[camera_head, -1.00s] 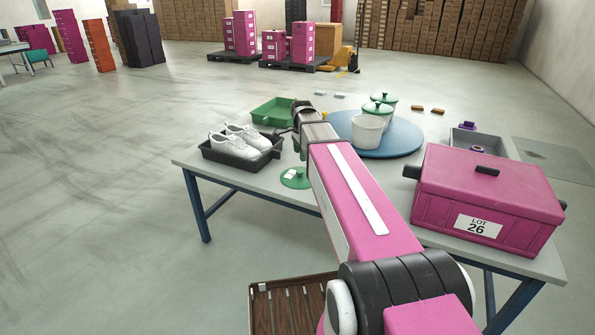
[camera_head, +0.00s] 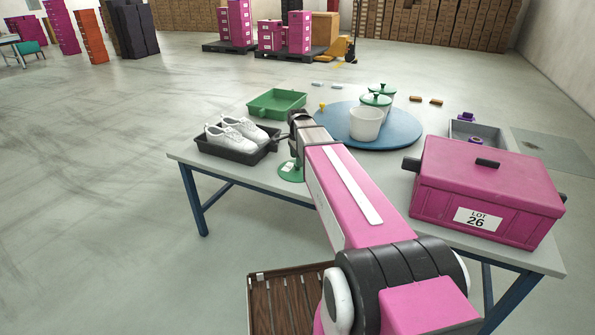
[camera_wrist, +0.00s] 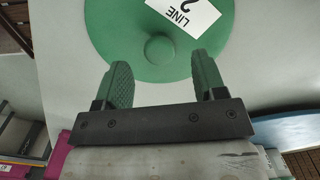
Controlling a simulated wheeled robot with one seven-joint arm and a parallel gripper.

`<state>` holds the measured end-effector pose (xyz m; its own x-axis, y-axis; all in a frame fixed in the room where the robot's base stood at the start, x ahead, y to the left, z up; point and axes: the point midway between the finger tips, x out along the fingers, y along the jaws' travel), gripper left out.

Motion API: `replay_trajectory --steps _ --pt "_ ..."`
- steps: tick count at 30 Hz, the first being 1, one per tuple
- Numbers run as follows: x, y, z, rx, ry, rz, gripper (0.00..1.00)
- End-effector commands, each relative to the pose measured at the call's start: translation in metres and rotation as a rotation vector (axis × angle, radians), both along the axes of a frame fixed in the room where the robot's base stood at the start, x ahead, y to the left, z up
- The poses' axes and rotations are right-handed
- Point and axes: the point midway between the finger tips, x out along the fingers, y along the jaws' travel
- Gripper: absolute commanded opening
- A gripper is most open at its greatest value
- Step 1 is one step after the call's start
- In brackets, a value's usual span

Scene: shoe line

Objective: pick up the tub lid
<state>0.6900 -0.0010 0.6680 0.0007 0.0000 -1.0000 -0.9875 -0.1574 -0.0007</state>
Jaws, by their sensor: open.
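The green round tub lid (camera_head: 288,174) lies on the table, left of my forearm and partly hidden by it in the head view. In the wrist view, the lid (camera_wrist: 120,40) shows a round knob in its middle and a white label reading LINE 2. My gripper (camera_wrist: 163,78) is open, its two dark fingers apart and pointing at the lid. The knob is centred between the finger lines, just beyond the tips, with nothing held. An uncovered white tub (camera_head: 365,125) stands on a blue round board (camera_head: 400,138).
A black tray (camera_head: 236,153) with white shoes sits left of the lid, with a green tray (camera_head: 277,104) behind. A big pink LOT 26 box (camera_head: 485,190) stands right of my arm. A grey bin (camera_head: 475,133) is behind it. The table (camera_head: 215,172) is bare near its front left edge.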

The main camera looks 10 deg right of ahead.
Motion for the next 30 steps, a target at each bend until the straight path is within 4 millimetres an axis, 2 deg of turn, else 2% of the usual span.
replay_trajectory --steps 7,15,16,18,21,30 --pt "0.000 0.001 -0.032 0.000 0.002 0.000 0.64" --pt "0.000 0.001 -0.036 0.000 0.001 0.000 0.64" --pt "0.000 0.001 -0.036 0.000 0.001 0.000 0.61" --pt "0.000 0.001 -0.036 0.000 0.001 0.000 0.38" --pt "0.000 0.001 -0.036 0.000 0.001 0.000 0.11" --pt "0.000 0.001 -0.035 0.000 0.001 0.000 0.11"
